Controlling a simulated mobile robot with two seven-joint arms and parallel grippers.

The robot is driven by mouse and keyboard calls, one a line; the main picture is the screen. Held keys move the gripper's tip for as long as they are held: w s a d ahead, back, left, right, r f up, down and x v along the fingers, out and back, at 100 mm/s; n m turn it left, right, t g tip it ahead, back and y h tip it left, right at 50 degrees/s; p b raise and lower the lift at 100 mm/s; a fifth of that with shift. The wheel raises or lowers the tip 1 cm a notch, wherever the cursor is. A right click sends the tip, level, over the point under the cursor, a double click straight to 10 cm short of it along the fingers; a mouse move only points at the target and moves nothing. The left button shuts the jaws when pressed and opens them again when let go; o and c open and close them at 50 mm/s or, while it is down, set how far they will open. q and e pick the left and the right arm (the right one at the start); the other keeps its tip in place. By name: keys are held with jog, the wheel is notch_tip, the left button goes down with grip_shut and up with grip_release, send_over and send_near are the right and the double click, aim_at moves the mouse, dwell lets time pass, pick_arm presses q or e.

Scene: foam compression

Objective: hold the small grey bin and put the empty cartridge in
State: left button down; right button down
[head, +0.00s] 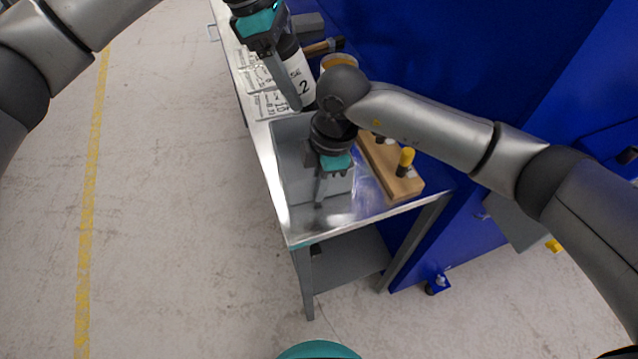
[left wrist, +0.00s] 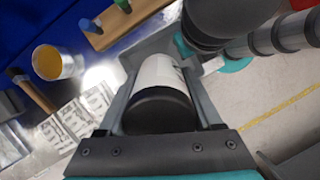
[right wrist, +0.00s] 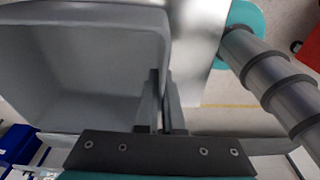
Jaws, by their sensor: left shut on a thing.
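The cartridge (head: 299,78) is a white cylinder with black ends and a printed "2". My left gripper (head: 287,88) is shut on it and holds it tilted above the table, just beyond the bin; it fills the space between the fingers in the left wrist view (left wrist: 158,80). The small grey bin (head: 291,150) stands at the near end of the metal table. My right gripper (head: 320,192) is shut on the bin's wall, with one finger on each side of the rim in the right wrist view. The visible part of the bin's inside (right wrist: 80,65) looks empty.
A wooden block (head: 383,165) with yellow-topped and other pegs stands right of the bin. Beyond it are a cup with orange-yellow contents (left wrist: 48,62), a wooden-handled tool (head: 320,47) and printed label sheets (head: 262,98). A blue wall closes the right side.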

dwell(0.8)
pick_arm(q)
jog(key=f+n+y, duration=0.2)
jog(key=f+n, duration=0.1)
jog(key=f, duration=0.1)
jog(key=shift+s+a+t+y, duration=0.3)
jog(key=shift+s+t+y, duration=0.1)
jog(key=f+n, duration=0.1)
jog(key=y, duration=0.1)
send_over(297, 169)
jog(key=shift+n, duration=0.3)
notch_tip(297, 169, down, 10)
jog(key=shift+w+f, duration=0.1)
jog(key=shift+f, duration=0.1)
jog(key=shift+c, duration=0.2)
grip_release()
jog(key=r, duration=1.2)
jog(key=shift+a+r, duration=0.15)
jog(key=shift+a, duration=0.05)
